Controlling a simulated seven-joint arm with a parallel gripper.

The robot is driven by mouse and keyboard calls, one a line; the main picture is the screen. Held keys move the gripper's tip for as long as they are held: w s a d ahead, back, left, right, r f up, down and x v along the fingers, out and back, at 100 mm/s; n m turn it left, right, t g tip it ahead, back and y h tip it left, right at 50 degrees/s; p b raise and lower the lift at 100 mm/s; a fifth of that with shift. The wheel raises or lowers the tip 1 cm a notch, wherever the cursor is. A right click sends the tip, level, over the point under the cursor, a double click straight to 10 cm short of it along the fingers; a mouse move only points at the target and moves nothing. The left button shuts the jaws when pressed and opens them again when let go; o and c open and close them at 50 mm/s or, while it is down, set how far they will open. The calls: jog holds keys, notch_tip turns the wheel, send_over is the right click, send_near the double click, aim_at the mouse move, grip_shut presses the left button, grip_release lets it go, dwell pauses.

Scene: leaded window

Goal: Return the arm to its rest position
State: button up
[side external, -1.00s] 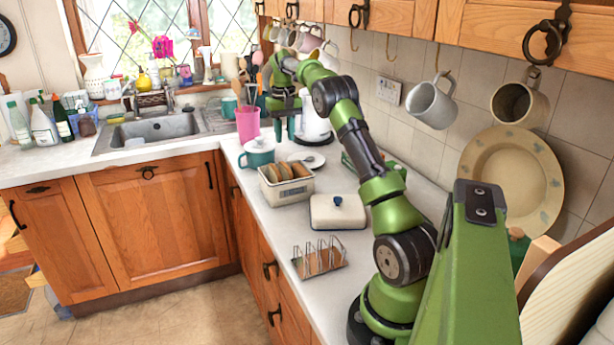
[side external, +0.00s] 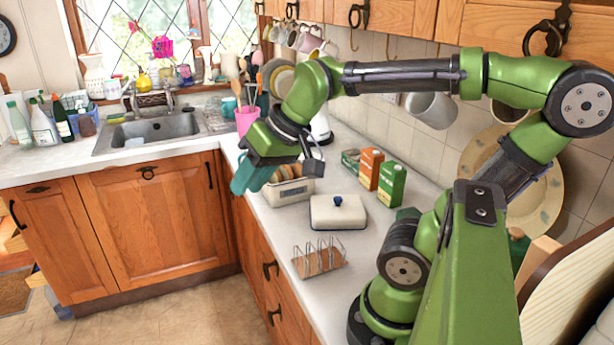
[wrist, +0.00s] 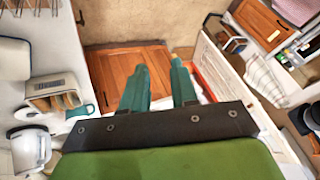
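My gripper (side external: 252,178) hangs at the end of my green arm in the side external view, with its teal fingers pointing down and to the left.
A white butter dish (side external: 338,214), a toast rack (side external: 318,262) and several cartons (side external: 390,184) stand on the counter. Mugs (side external: 432,110) hang under the cupboards (side external: 400,18). Open floor (side external: 170,315) lies left of the counter.

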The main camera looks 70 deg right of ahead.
jog(key=shift+t, duration=0.3)
jog(key=s+a+f, duration=0.2)
jog(key=s, duration=0.1)
jog(key=shift+s+a+f, duration=0.25)
jog(key=shift+f, duration=0.1)
